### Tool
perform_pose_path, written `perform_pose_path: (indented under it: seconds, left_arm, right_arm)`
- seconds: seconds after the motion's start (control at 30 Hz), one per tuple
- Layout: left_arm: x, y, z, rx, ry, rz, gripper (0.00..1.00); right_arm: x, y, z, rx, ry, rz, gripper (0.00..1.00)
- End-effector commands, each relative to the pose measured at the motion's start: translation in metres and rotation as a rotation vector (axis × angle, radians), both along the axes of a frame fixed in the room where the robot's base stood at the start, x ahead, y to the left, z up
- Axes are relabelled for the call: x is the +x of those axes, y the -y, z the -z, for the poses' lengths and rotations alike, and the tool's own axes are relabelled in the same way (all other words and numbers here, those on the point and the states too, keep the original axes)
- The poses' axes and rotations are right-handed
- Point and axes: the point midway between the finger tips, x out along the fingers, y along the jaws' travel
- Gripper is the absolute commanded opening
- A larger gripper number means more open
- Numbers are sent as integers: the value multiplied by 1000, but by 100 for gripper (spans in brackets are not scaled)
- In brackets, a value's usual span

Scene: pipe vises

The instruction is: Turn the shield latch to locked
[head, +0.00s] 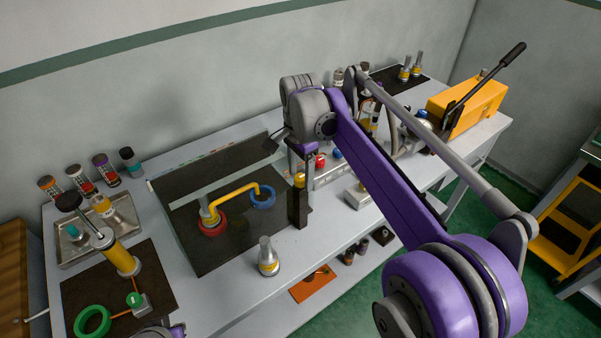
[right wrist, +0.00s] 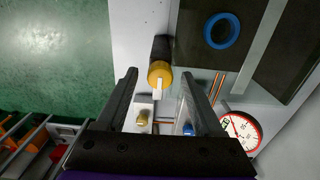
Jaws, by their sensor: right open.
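The shield latch is a yellow knob (right wrist: 160,72) with a pale lever, on top of a dark post. In the right wrist view the lever points toward the picture's bottom. In the head view the post (head: 298,210) stands at the right edge of the clear shield (head: 225,185), with the yellow knob (head: 299,180) partly hidden by my gripper. My right gripper (right wrist: 159,75) is open, its fingertips on either side of the knob with gaps showing. It also shows in the head view (head: 299,166), just above the post. My left gripper is not clearly visible.
Under the shield are a yellow pipe (head: 235,194), a red ring (head: 212,228) and a blue ring (head: 262,196). A silver-and-yellow cone-shaped piece (head: 268,257) stands in front. A gauge (right wrist: 240,132), a brass knob (right wrist: 143,118) and a blue knob (right wrist: 188,129) are near my right fingers.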

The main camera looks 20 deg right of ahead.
Motion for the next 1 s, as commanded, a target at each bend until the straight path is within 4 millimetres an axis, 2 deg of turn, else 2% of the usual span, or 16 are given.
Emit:
perform_pose_path:
  seconds: [0.07,0.1,0.47,0.77,1.0]
  left_arm:
    - [0,0,0,0,0,0,0]
    - [0,0,0,0,0,0,0]
    - [0,0,0,0,0,0,0]
    - [0,0,0,0,0,0,0]
    - [1,0,-3,0,2,0,0]
  right_arm:
    - [0,0,0,0,0,0,69]
    - [0,0,0,0,0,0,65]
    - [0,0,0,0,0,0,1]
    - [0,0,-1,0,0,-13,0]
    - [0,0,-1,0,0,-106,0]
